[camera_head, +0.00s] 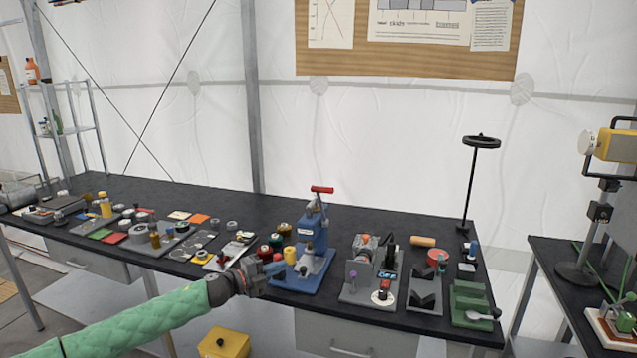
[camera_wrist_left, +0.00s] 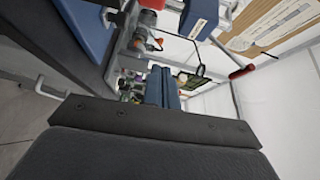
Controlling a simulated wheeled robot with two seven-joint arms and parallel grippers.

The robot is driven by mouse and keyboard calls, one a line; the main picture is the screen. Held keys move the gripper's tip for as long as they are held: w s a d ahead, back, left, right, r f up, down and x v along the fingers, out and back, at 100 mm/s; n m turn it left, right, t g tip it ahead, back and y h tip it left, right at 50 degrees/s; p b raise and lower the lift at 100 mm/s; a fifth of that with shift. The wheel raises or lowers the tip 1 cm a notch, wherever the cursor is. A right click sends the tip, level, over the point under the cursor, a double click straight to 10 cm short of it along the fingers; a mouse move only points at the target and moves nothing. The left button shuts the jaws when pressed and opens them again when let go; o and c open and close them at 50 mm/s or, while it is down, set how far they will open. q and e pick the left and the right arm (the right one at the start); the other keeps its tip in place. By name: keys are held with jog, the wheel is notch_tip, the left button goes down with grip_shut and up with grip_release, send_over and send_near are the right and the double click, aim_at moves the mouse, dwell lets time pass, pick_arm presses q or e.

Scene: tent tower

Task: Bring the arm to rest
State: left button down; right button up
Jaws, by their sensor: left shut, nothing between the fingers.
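My left arm, in a green padded sleeve, comes in from the lower left in the head view. My left gripper (camera_head: 278,268) is at the front edge of the black table, just left of the blue press's base. Its fingers are shut with nothing seen between them. In the left wrist view the closed fingers (camera_wrist_left: 162,88) point away from the camera toward the bench items. I cannot tell whether the fingertips touch anything. My right gripper is not in view.
The long black table (camera_head: 350,215) is crowded along its front. A blue press (camera_head: 313,240) with a red handle stands near the gripper. Grey fixtures (camera_head: 425,290) and a green block (camera_head: 470,302) are to the right. A yellow box (camera_head: 223,343) sits below.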

pick_arm(q)
jog(key=w+a+r+n+t+y, duration=0.6)
jog(key=a+r+n+y, duration=0.25)
jog(key=n+y, duration=0.3)
jog(key=s+d+f+n+g+y, duration=0.1)
jog(key=s+f+n+g, duration=0.45)
jog(key=s+f, duration=1.1)
jog(key=s+d+f+n+g+y, duration=0.1)
jog(key=s+f+n+g, duration=0.45)
jog(key=s+f, duration=1.1)
jog(key=s+d+f+n+g, duration=0.1)
jog(key=s+f+n+g, duration=0.1)
jog(key=s+f, duration=1)
jog(key=s+f+n+g, duration=0.1)
jog(key=s+f+g, duration=0.1)
jog(key=s+f, duration=1)
jog(key=s, duration=0.7)
jog(key=shift+s+d+f+n, duration=0.3)
jog(key=shift+d+n, duration=0.05)
jog(key=shift+w, duration=0.1)
